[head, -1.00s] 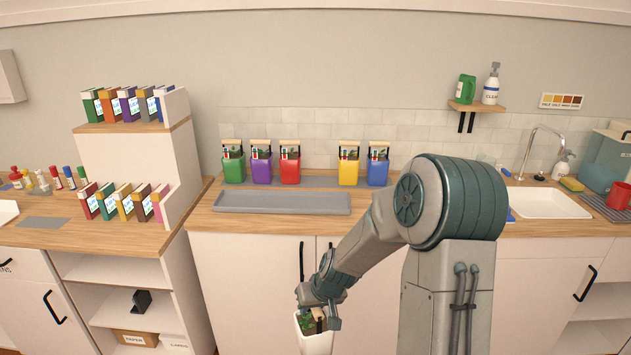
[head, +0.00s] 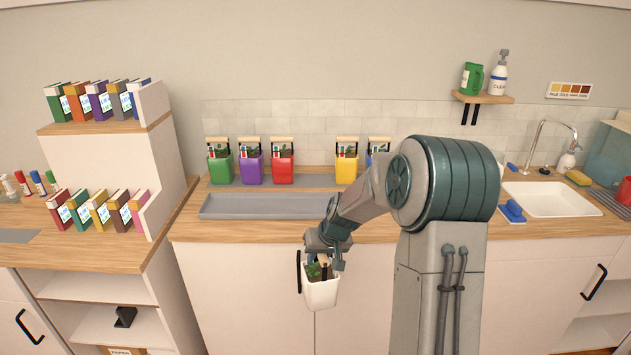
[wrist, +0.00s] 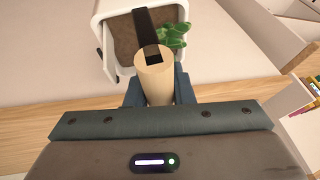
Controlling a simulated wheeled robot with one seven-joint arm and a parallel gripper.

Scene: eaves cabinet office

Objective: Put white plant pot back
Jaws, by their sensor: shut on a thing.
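The white plant pot (head: 321,294) hangs from my gripper (head: 324,255) in front of the white cabinet doors, just below the counter edge. It holds soil and a small green plant. In the wrist view the white pot (wrist: 103,47) is at the top, with a pale round wooden handle (wrist: 155,78) between my jaws and a dark strip beyond it. My gripper is shut on this handle. Coloured pots in green (head: 219,168), purple (head: 251,168), red (head: 282,168), yellow (head: 346,168) and blue stand in a row on the back of the counter. The blue one is partly behind my arm.
A gap lies between the red and yellow pots on the grey strip (head: 316,181). A long grey tray (head: 262,206) lies in front of the row. A stepped binder shelf (head: 108,170) stands left; the sink (head: 552,199) is right.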

